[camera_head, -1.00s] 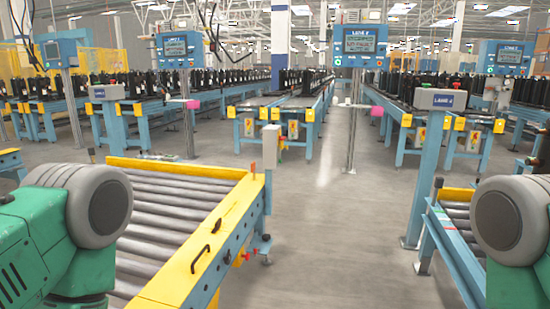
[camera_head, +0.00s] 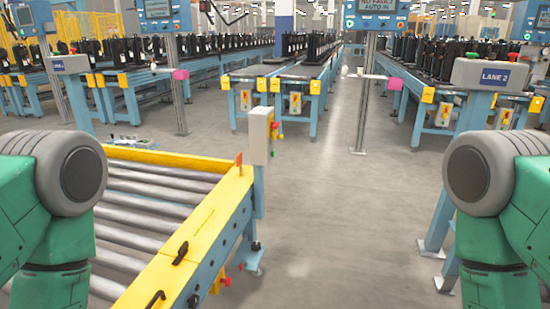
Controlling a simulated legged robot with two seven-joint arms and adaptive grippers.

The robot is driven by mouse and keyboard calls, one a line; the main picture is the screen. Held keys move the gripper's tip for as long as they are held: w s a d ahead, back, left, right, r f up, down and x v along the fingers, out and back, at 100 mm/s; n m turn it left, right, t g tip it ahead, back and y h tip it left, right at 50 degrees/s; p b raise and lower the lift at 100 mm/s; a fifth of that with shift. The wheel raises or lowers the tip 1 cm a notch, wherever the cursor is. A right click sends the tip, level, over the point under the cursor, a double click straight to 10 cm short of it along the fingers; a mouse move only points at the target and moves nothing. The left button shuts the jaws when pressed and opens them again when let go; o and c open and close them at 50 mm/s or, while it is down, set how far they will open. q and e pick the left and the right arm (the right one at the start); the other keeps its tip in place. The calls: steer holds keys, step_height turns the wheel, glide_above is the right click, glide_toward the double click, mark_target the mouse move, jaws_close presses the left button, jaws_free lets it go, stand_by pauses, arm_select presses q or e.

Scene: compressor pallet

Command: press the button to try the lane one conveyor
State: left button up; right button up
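No lane one label is readable. Both of my green arms show only their upper parts with grey joints, at the lower left and lower right. Neither gripper is in view.
A roller conveyor with a yellow frame (camera_head: 205,228) fills the lower left, with a grey switch box (camera_head: 261,135) at its corner. The grey floor (camera_head: 345,225) in the middle is clear. Farther lanes (camera_head: 300,78) carry dark compressors. A thin post with a pink-tipped arm (camera_head: 376,78) stands right of centre.

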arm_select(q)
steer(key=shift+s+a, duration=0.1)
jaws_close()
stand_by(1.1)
